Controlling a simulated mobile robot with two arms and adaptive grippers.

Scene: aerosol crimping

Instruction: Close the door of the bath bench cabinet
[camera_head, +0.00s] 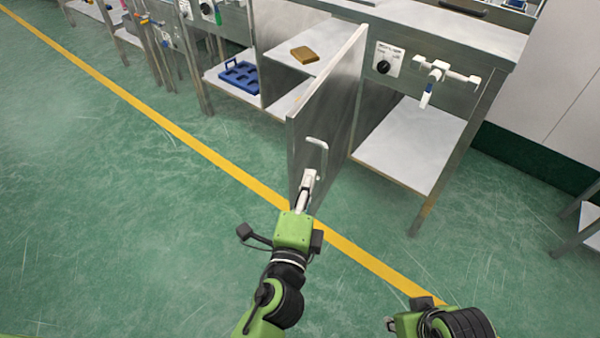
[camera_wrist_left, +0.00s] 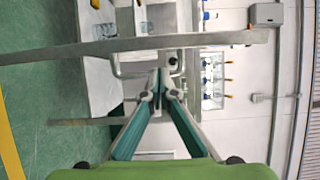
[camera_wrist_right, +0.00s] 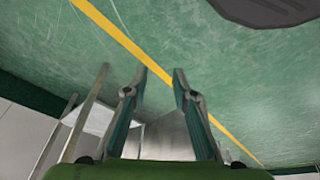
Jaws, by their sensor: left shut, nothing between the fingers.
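The bath bench cabinet's door (camera_head: 336,112) is a grey metal panel standing wide open, projecting from the bench towards me. Its pale bar handle (camera_head: 318,142) is near the free edge, on the face turned to the right. My left gripper (camera_head: 309,176) is shut and empty, just below the handle in the picture; whether it touches the door is unclear. In the left wrist view its fingertips (camera_wrist_left: 161,76) meet near a grey metal bar. My right gripper (camera_wrist_right: 159,72) is open and empty, over the floor; the head view shows only its wrist area at the bottom.
The open cabinet has a shelf (camera_head: 283,55) with a brown block (camera_head: 304,54). A blue tray (camera_head: 239,76) lies on a lower shelf to the left. A knob panel (camera_head: 387,59) and white valve (camera_head: 436,70) are right of the door. Green floor around the door is clear.

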